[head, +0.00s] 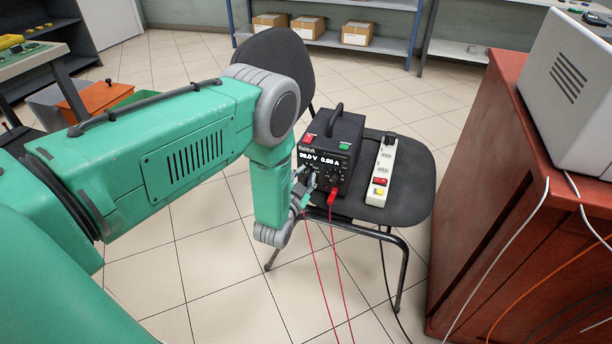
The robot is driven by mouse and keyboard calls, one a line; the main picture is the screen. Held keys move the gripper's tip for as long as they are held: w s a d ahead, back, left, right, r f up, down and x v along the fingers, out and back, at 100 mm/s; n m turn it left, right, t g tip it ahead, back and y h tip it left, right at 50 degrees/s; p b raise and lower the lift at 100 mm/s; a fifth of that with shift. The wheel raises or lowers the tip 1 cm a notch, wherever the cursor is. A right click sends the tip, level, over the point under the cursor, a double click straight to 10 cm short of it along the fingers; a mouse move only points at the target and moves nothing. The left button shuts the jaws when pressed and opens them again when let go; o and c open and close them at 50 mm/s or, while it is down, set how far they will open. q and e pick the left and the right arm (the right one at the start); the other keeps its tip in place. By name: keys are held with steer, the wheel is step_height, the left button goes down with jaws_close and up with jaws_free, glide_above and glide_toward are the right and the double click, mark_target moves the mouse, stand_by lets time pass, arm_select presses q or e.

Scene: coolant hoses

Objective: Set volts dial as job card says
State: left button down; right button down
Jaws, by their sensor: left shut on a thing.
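The black power supply (340,135) stands on the seat of a dark chair, its front turned towards me. Its lit display (322,159) shows a volts figure at left and an amps figure at right; the digits are too small to read surely. My left gripper (302,188) is at the lower left of the front panel, shut on what seems to be the volts dial, which its fingers and wrist mostly hide. An amps-side dial (334,177) shows to the right. I see no job card. My right gripper is not in view.
A red plug (332,196) sits low on the panel, with red leads hanging to the floor. A white power strip (382,170) lies on the chair seat (412,190) beside the supply. A red cabinet (500,190) with a grey box (570,85) stands close at right.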

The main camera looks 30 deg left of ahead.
arm_select(q)
steer(key=c, duration=1.4)
jaws_free()
steer(key=shift+s+f, duration=0.15)
steer(key=shift+f, duration=0.1)
steer(key=shift+r, duration=0.1)
steer(key=v, duration=1.2)
steer(key=shift+d, duration=0.1)
